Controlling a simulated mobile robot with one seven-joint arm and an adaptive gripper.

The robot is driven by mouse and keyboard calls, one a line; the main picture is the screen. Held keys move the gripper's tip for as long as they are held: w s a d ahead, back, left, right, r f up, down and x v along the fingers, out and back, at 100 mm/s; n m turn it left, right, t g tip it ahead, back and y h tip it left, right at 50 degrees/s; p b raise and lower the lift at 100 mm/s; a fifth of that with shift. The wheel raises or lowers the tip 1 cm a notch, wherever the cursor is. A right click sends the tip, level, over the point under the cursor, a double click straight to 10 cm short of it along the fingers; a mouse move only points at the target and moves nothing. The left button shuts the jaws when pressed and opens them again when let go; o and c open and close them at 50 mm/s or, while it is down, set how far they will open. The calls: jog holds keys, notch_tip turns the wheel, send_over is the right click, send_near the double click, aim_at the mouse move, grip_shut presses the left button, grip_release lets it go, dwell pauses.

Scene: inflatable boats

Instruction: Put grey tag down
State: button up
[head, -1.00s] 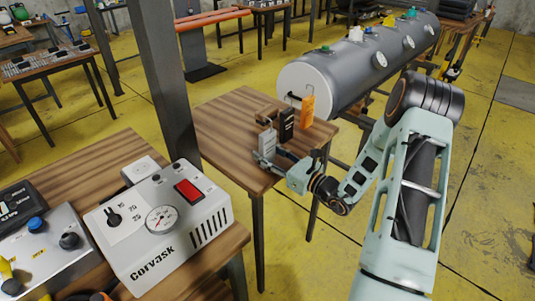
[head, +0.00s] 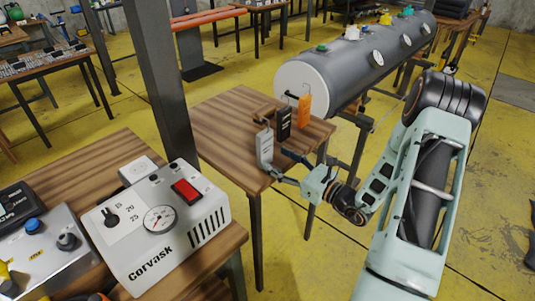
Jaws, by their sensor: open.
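The grey tag (head: 265,146) stands upright on the small wooden table (head: 220,124), near its front right part. A black tag (head: 284,124) and an orange tag (head: 304,112) stand just behind it to the right, in a row. My gripper (head: 282,167) is open at the table's front right edge, just to the right of the grey tag's lower part. Nothing shows between its fingers. I cannot tell whether a finger still touches the grey tag.
A brown block-like piece (head: 264,112) sits behind the tags. A large grey tank (head: 355,62) lies beyond the table. A white Corvask pressure unit (head: 155,225) stands on the nearer table at left. A dark post (head: 160,80) rises left of the small table.

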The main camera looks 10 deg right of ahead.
jog(key=v, duration=0.6)
jog(key=shift+s, duration=0.15)
